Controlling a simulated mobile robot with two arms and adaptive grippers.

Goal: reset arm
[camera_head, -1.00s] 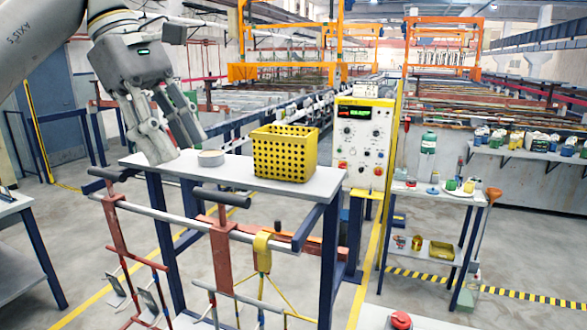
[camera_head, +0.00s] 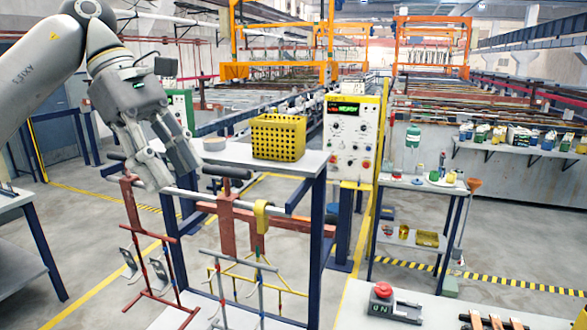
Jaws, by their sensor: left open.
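My left gripper (camera_head: 168,168) comes in from the upper left, fingers pointing down and apart, with nothing seen between them. It shows in front of the left part of the plating rack's pale bar (camera_head: 194,195); whether it touches the bar cannot be told. The rack has red uprights (camera_head: 225,222), a black handle (camera_head: 226,172) and a yellow clamp (camera_head: 262,214) on the bar. Metal hooks and small plates (camera_head: 130,265) hang below. My right gripper is not in view.
A red button box (camera_head: 386,300) is at the lower right. Open floor lies right of the table.

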